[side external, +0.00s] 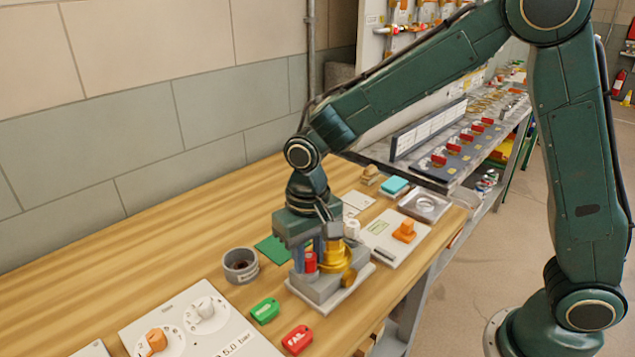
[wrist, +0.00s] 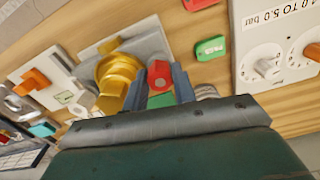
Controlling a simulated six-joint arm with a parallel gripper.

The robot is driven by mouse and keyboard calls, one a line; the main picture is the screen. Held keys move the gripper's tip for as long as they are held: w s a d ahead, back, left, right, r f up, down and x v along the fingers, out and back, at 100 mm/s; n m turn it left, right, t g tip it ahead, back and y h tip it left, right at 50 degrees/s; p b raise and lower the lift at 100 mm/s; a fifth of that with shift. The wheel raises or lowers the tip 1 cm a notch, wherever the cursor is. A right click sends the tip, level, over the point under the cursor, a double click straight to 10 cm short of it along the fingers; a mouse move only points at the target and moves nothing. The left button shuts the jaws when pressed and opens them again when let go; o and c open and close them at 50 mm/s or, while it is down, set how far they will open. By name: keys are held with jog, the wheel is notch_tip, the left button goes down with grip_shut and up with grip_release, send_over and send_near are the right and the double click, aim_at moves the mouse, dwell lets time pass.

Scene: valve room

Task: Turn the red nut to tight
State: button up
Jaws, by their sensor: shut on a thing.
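The red nut (side external: 310,262) sits on a grey block fixture (side external: 318,287) on the wooden bench, beside a gold-coloured brass fitting (side external: 338,258). My gripper (side external: 313,255) points down over the fixture, with its fingers around the red nut. In the wrist view the red nut (wrist: 160,75) shows its hexagonal end between the two blue-grey fingers of my gripper (wrist: 160,84), and the brass fitting (wrist: 117,78) is close on the left. My gripper is shut on the red nut. The fingers partly hide the nut's sides in the side view.
A grey cup (side external: 240,265) stands left of the fixture. A green PASS tag (side external: 265,311) and a red FAIL tag (side external: 298,340) lie in front. A white plate with an orange knob (side external: 404,232) is at right. A dial panel (side external: 190,325) lies front left.

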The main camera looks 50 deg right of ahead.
jog(key=shift+r, duration=0.1)
dwell(0.3)
jog(key=o, duration=1)
jog(key=shift+n, duration=0.3)
